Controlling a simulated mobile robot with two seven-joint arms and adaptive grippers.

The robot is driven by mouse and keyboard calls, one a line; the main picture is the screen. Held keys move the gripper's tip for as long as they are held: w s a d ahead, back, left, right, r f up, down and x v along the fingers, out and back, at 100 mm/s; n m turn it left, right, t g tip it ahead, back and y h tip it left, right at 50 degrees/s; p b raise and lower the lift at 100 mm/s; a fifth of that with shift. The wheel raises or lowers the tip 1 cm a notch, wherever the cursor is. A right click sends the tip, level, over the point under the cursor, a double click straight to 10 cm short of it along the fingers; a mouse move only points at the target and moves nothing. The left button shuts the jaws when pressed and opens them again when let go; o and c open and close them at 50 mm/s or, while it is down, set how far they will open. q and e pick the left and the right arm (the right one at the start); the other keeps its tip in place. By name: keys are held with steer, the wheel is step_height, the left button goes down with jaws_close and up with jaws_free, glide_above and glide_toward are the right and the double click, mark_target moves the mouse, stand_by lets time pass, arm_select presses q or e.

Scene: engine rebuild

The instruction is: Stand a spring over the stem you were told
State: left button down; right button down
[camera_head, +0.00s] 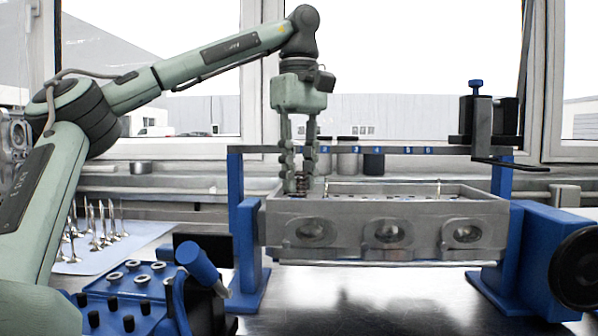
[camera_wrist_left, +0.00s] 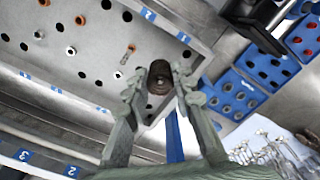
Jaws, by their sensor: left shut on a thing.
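My left gripper (camera_head: 301,181) is shut on a dark coil spring (camera_head: 304,186) at the left end of the grey cylinder head (camera_head: 350,218). In the left wrist view the spring (camera_wrist_left: 158,76) sits between the fingertips (camera_wrist_left: 159,84), seen nearly along its axis. The cylinder head's top (camera_wrist_left: 100,55) has dark holes and several light or orange-tipped stems. Another thin stem (camera_head: 438,188) rises at the right end. The spring hides whatever is under it. My right gripper is not in view.
A blue stand (camera_head: 242,235) carries the head, with a numbered bar (camera_head: 400,150) behind and a dark clamp (camera_head: 489,125) at right. A blue tray (camera_head: 110,300) with rings and black pegs is front left. Loose valves (camera_head: 100,230) stand on a pale mat.

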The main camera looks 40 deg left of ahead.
arm_select(q)
steer(key=shift+f, duration=0.3)
steer(key=c, duration=1.2)
jaws_free()
steer(key=shift+r, duration=3.75)
